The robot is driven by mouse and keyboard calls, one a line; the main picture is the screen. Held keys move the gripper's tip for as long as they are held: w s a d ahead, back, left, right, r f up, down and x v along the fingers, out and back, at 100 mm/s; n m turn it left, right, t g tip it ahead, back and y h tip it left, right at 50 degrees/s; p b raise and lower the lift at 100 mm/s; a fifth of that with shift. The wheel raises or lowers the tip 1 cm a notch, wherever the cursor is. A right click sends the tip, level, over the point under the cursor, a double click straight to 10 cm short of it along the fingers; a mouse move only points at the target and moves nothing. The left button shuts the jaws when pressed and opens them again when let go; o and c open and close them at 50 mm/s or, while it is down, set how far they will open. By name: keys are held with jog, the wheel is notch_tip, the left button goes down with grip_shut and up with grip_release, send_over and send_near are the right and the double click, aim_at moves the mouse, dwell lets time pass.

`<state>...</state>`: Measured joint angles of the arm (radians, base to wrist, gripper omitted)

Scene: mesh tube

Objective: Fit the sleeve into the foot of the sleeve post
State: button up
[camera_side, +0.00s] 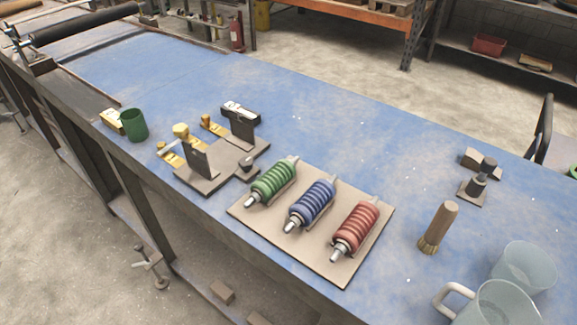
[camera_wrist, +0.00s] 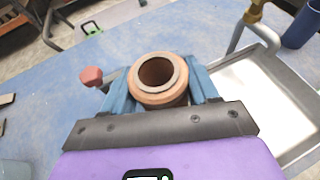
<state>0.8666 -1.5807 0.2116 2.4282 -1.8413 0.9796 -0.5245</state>
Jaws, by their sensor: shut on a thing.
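In the wrist view my gripper (camera_wrist: 161,90) has blue fingers on both sides of a copper-brown sleeve (camera_wrist: 160,97). It is shut on the sleeve, whose round open end faces the camera. The sleeve's far end is hidden. Neither my gripper nor the sleeve shows in the side view. I cannot identify the sleeve post for sure. A short dark post (camera_side: 474,188) on a small square base stands at the right of the bench in the side view. Its foot is too small to make out.
A board (camera_side: 337,270) bears green, blue and red coil units. A grey fixture (camera_side: 211,181) with upright plates stands left of it. A brush (camera_side: 438,226) and clear mugs are at right. The wrist view shows a metal tray (camera_wrist: 305,93) at right and a red knob (camera_wrist: 91,76).

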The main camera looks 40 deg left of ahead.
jog(key=s+d+m+g+h, duration=0.4)
jog(key=d+m+g+h, duration=0.5)
jog(key=d+m+g, duration=0.3)
jog(key=s+f+m+g+y, duration=0.2)
jog(key=s+m+g+y, duration=0.55)
jog(key=m+g, duration=0.6)
jog(key=w+a+r+m+t+y, duration=0.2)
jog(key=a+m+t+y, duration=0.1)
jog(key=a+m+y, duration=1.05)
jog(key=w+a+r+m+t+y, duration=0.6)
jog(key=w+a+r+m+t, duration=0.15)
jog(key=w+m+t, duration=0.3)
jog(key=shift+m+g, duration=0.35)
jog(key=shift+g, duration=0.05)
jog(key=f, duration=1.7)
jog(key=shift+w+d+f, duration=0.2)
jog(key=shift+d+f, duration=0.05)
jog(key=shift+f, duration=0.1)
jog(key=shift+f, duration=0.1)
